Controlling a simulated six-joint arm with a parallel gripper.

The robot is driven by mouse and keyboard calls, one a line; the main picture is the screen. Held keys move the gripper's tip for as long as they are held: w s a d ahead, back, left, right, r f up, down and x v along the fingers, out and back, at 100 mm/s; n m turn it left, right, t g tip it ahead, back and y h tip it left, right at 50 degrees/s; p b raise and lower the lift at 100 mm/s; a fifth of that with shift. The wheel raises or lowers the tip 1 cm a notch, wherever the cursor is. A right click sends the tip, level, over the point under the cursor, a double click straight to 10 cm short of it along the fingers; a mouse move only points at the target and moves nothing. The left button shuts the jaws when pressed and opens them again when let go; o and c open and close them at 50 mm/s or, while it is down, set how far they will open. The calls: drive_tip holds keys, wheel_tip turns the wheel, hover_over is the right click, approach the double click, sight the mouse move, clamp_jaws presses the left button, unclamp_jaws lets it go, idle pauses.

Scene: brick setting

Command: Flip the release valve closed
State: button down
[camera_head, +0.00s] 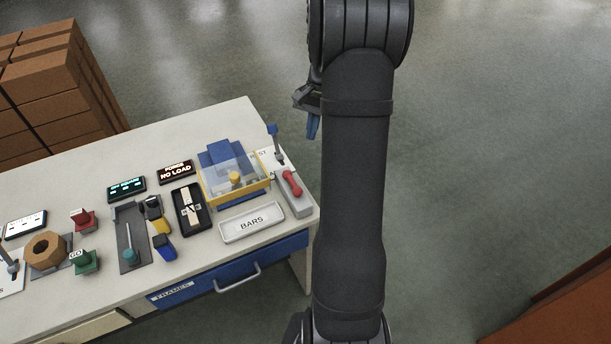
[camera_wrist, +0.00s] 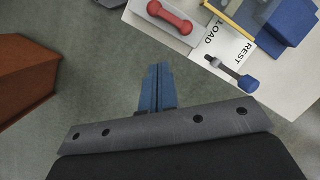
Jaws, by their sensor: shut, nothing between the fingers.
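A red bar handle with rounded ends (camera_head: 292,184) lies along a grey block (camera_head: 298,203) at the table's right end; it looks like the release valve, though no label on it is readable. In the wrist view the red handle (camera_wrist: 170,17) is at the top, slanting across its grey plate. My gripper (camera_head: 313,127) is beyond the table's right edge, partly hidden behind my arm. In the wrist view its blue fingers (camera_wrist: 157,88) are shut together and empty, over the floor and apart from the handle.
A blue-knobbed lever (camera_head: 273,130) stands on a white LOAD/REST plate (camera_wrist: 222,46) near the handle. Brick stacks (camera_head: 60,85) stand left.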

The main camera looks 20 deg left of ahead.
sight(292, 183)
wheel_tip(292, 183, down, 5)
drive_tip(key=w+d+m+g+y, duration=0.1)
drive_tip(key=w+d+m, duration=0.1)
drive_tip(key=m, duration=0.2)
drive_tip(key=shift+d, duration=0.3)
drive_tip(key=shift+f, duration=0.1)
drive_tip(key=s+a+f, duration=0.1)
drive_tip(key=s+f, duration=0.1)
drive_tip(key=f, duration=0.1)
drive_tip(key=s+f, duration=0.2)
drive_tip(key=f, duration=0.1)
drive_tip(key=s+a+f, duration=0.1)
drive_tip(key=s+f, duration=0.1)
drive_tip(key=f, duration=0.1)
drive_tip(key=shift+s+a+f, duration=0.1)
drive_tip(key=shift+s+a, duration=0.2)
drive_tip(key=shift+a, duration=0.05)
drive_tip(key=shift+s+a, duration=0.15)
drive_tip(key=shift+s, duration=0.15)
